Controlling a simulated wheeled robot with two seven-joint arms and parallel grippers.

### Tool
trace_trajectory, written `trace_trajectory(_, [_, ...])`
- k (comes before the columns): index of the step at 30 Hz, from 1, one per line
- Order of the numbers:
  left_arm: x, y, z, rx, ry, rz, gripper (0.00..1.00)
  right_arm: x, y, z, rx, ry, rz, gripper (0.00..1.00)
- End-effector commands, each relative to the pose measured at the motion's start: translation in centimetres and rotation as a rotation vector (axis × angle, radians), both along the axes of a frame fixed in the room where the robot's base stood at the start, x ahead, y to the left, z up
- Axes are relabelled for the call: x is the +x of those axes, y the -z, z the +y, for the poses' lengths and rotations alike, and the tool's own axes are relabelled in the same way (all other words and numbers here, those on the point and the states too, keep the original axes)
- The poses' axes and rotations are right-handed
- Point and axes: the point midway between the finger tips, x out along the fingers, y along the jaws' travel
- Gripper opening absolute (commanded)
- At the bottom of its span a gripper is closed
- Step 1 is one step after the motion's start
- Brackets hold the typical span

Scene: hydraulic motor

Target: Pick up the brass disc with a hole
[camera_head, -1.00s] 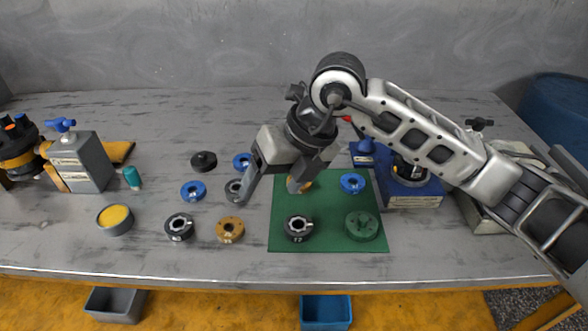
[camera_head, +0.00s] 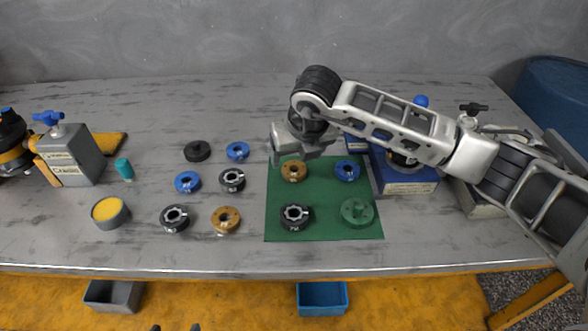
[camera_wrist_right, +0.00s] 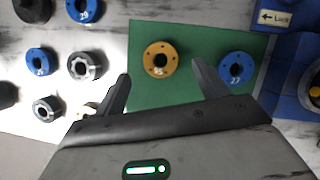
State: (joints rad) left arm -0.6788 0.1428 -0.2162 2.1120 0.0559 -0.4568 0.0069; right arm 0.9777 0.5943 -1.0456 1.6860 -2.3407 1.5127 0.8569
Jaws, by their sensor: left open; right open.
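One brass disc with a hole (camera_head: 293,171) lies flat on the green mat (camera_head: 330,200) near its far left corner. In the right wrist view this disc (camera_wrist_right: 161,58) appears in the gap between the fingers, near the tips. A second brass disc with a hole (camera_head: 225,220) lies on the bare table left of the mat. My right gripper (camera_head: 290,155) is open and empty, above the far edge of the mat; its two spread fingers show in the right wrist view (camera_wrist_right: 160,82). Only two dark tips of my left gripper (camera_head: 175,328) show at the bottom edge, apart.
On the mat are a blue ring (camera_head: 347,170), a black ring (camera_head: 295,216) and a green disc (camera_head: 357,212). Several blue and black rings lie left of the mat. A blue box (camera_head: 405,185) stands right of it.

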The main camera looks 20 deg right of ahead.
Motion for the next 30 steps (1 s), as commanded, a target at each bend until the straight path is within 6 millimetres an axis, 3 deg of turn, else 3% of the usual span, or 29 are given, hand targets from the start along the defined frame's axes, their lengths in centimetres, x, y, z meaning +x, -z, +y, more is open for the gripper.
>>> trace_trajectory(9, [0.0,-0.5,0.1,0.012,0.003,0.001,0.59,1.1,4.2,0.0,-0.001,0.0,0.004,0.73])
trace_trajectory(17, [0.0,-0.4,0.1,0.014,0.004,-0.001,0.59,1.2,4.6,0.1,0.001,-0.001,0.001,0.73])
trace_trajectory(18, [0.0,-0.4,0.1,0.014,0.004,-0.001,0.59,1.2,4.6,0.1,0.001,-0.001,0.001,0.7])
trace_trajectory(24, [0.1,-0.4,0.1,0.013,0.004,-0.001,0.59,1.2,4.6,0.1,0.001,-0.001,0.001,0.17])
trace_trajectory(30, [0.1,-0.4,0.1,0.013,0.004,-0.001,0.59,1.3,4.5,0.1,0.001,-0.002,-0.001,0.17])
